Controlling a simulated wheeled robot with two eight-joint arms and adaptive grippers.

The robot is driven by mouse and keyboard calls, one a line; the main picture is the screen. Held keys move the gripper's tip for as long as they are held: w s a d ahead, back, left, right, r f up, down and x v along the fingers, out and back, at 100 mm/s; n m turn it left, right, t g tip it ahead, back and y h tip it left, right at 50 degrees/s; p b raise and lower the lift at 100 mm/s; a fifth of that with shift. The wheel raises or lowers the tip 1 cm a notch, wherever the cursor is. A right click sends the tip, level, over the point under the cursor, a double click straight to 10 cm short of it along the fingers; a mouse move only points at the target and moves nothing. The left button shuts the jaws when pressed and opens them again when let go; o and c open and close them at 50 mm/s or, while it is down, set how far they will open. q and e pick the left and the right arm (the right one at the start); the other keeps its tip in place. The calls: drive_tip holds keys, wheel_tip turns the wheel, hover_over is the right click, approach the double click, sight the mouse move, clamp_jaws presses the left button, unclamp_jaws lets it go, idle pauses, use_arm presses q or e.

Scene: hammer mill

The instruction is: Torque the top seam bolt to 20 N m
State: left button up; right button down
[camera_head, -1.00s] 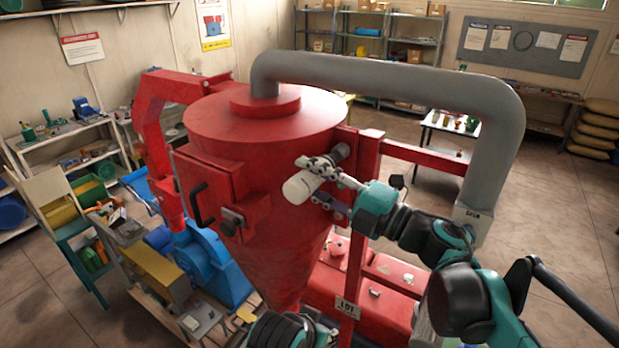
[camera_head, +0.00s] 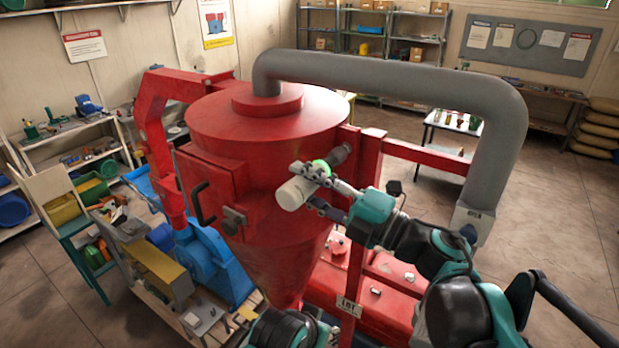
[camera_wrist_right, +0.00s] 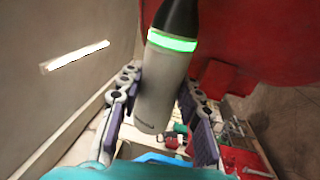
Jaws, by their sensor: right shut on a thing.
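My right gripper (camera_head: 310,187) is shut around a white cylindrical power tool (camera_head: 292,194). The tool has a bright green glowing ring and a dark nose (camera_head: 341,153). In the right wrist view, my right gripper (camera_wrist_right: 160,88) has a finger on each side of the tool's white body (camera_wrist_right: 160,98), and the dark nose points up and away. The nose meets the side of the red hopper (camera_head: 270,135) near the upright post. The top seam bolt is hidden, and I cannot tell whether the nose sits on it. My left gripper is not in view.
A red upright post (camera_head: 365,180) and a thick grey pipe (camera_head: 420,90) stand close to my right arm. A black door handle (camera_head: 203,203) sticks out from the hopper. A blue machine (camera_head: 210,262) stands below left. Open floor lies at right.

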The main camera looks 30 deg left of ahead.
drive_tip(key=shift+s+a, duration=0.1)
drive_tip(key=shift+s, duration=1.1)
drive_tip(key=shift+w, duration=0.1)
